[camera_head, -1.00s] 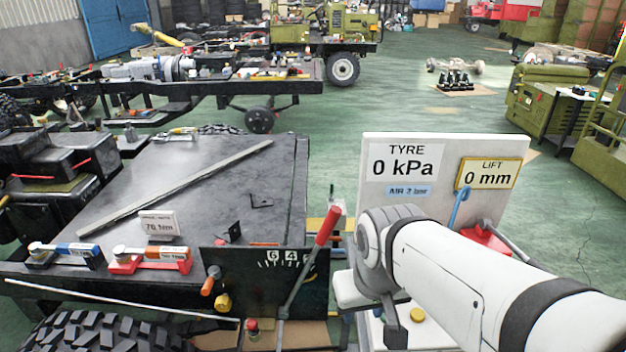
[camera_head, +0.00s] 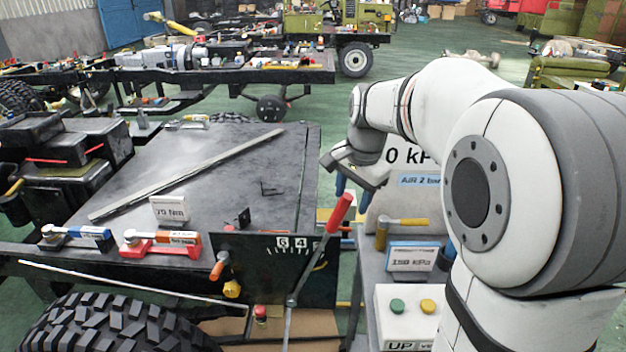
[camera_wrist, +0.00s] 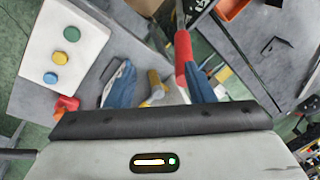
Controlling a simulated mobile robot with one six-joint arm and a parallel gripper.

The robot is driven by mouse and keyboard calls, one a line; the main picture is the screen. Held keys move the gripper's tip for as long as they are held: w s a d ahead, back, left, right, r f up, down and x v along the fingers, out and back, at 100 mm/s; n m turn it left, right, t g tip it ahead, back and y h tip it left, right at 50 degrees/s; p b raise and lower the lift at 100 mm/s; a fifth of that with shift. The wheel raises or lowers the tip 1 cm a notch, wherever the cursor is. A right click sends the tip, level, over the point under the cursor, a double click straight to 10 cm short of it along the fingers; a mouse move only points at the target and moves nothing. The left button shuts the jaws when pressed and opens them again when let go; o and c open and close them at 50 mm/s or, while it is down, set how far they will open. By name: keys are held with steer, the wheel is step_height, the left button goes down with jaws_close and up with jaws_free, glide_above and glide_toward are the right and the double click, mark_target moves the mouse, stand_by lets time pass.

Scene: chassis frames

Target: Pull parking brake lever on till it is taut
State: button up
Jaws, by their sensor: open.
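The parking brake lever (camera_head: 340,213) has a red grip on a grey shaft. It leans up and to the right in front of a black plate (camera_head: 262,262) with a white numbered scale. My gripper (camera_head: 354,194) has blue fingers and is open just above and beside the red grip. In the wrist view the red grip (camera_wrist: 184,58) shows close to the right blue finger (camera_wrist: 201,85), on its inner side. The left blue finger (camera_wrist: 121,86) stands well apart from it. I cannot tell whether finger and grip touch.
Right of the lever, a grey stand holds a yellow-handled tool (camera_head: 400,221), a 150 kPa sign (camera_head: 411,258) and a white box with green and yellow buttons (camera_head: 405,315). Left are the dark deck (camera_head: 190,190), red and blue clamps, and a tyre (camera_head: 110,328).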

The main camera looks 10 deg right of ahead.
mark_target(343, 205)
steer(key=w+m, duration=0.2)
steer(key=w, duration=0.3)
steer(key=shift+d+f+m, duration=0.2)
steer(key=shift+f+m, duration=0.1)
steer(key=shift+m, duration=0.1)
steer(key=shift+w+f, duration=0.2)
steer(key=shift+f, duration=0.05)
steer(key=f, duration=0.4)
steer(key=w+f, duration=0.1)
steer(key=f, duration=0.2)
steer(key=shift+w+a, duration=0.1)
steer(key=shift+a, duration=0.15)
steer(key=shift+r, duration=0.15)
jaws_close()
